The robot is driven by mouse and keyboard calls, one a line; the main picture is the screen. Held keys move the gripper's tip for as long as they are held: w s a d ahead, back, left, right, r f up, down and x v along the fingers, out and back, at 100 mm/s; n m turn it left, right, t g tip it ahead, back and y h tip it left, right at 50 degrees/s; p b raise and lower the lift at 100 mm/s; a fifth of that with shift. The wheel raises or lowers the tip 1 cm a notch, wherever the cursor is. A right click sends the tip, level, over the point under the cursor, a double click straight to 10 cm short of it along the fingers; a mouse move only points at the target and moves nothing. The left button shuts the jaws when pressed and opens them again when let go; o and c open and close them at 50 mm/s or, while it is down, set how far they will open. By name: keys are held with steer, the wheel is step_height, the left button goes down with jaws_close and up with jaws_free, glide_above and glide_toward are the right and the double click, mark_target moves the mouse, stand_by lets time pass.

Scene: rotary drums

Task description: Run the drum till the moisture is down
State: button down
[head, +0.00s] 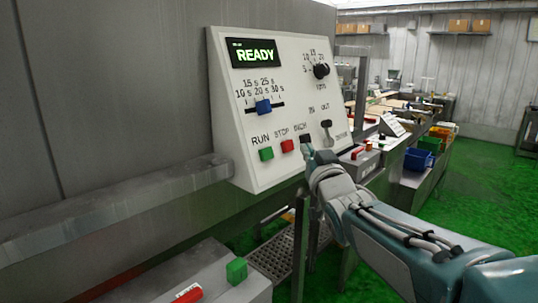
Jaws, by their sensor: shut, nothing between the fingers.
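A white control panel (232,130) is mounted on a grey wall. Its display (255,53) reads READY in green. A blue slider (263,106) sits near the middle of a scale marked 10 s to 30 s. A black rotary knob (321,71) is at the upper right. A green RUN button (266,154), a red STOP button (288,146) and a dark button (306,139) line the lower part. A lever (327,130) is at the lower right, by the words OUT and DRIVE. My gripper (308,151) is shut and empty, just in front of the panel's lower right, near the dark button; I cannot tell whether it touches.
A grey rail (115,208) runs along the wall below the panel. A grey box (215,278) with a green button (237,270) and a red part (188,294) is at the lower front. Benches with bins (418,159) stand behind my arm. Green floor (480,190) is open at right.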

mark_target(266, 154)
steer(key=shift+w+a+f, duration=0.5)
steer(key=shift+w+a, duration=0.35)
steer(key=shift+a, duration=0.25)
steer(key=shift+w+a+f, duration=0.5)
steer(key=shift+w+a, duration=0.35)
steer(key=shift+a, duration=0.2)
steer(key=shift+w+a+f, duration=0.5)
steer(key=shift+w+a, duration=0.35)
steer(key=shift+a, duration=0.25)
